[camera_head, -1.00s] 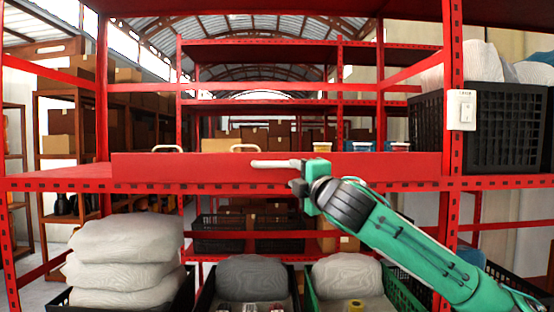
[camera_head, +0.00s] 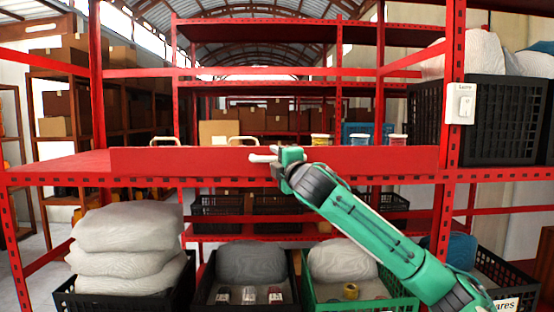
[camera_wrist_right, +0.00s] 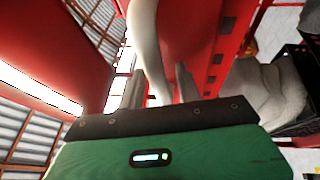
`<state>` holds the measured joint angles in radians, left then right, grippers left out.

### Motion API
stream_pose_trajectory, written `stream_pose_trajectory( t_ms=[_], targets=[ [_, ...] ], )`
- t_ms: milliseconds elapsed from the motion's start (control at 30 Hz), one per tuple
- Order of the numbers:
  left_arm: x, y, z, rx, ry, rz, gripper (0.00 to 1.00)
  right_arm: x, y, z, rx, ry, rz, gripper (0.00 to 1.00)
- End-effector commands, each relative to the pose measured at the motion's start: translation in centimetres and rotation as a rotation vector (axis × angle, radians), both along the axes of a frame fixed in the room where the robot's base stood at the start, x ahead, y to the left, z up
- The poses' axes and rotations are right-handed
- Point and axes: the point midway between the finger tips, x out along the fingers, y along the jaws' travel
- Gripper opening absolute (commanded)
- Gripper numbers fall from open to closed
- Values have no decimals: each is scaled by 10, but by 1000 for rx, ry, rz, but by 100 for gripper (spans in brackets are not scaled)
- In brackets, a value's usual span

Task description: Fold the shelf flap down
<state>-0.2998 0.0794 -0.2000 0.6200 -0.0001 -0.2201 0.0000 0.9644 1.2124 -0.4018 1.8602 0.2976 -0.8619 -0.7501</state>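The shelf flap (camera_head: 200,160) is a long red panel standing upright along the front of the red shelf. Two pale handles show at its top edge, a left one (camera_head: 165,141) and a right one (camera_head: 242,140). My right gripper (camera_head: 262,154) is in front of the flap, just right of and below the right handle. In the right wrist view a pale curved bar (camera_wrist_right: 147,40), apparently a handle, runs between the spread fingers (camera_wrist_right: 160,92). Gaps seem to show beside it; contact is unclear. My left gripper is not in view.
Below the shelf, a black crate (camera_head: 65,300) holds stacked pale sacks (camera_head: 125,245); other crates hold a grey sack (camera_head: 250,262) and a white sack (camera_head: 342,262). A black crate (camera_head: 505,120) stands at right, by a switch box (camera_head: 461,103) on the post.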

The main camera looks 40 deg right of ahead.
Motion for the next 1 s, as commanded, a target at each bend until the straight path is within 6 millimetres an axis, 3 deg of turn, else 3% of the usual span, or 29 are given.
stream_pose_trajectory(
  t_ms=[33,167,567,767,1000],
  targets=[
    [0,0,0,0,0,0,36,0,0,0,0,0,0,24],
    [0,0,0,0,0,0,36,0,0,0,0,0,0,0],
    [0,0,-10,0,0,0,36,-2,1,-5,-18,-21,-1,0],
    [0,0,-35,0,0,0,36,-5,4,-13,-70,-84,0,0],
    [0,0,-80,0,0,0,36,-12,10,-26,-173,-209,0,0]
  ],
)
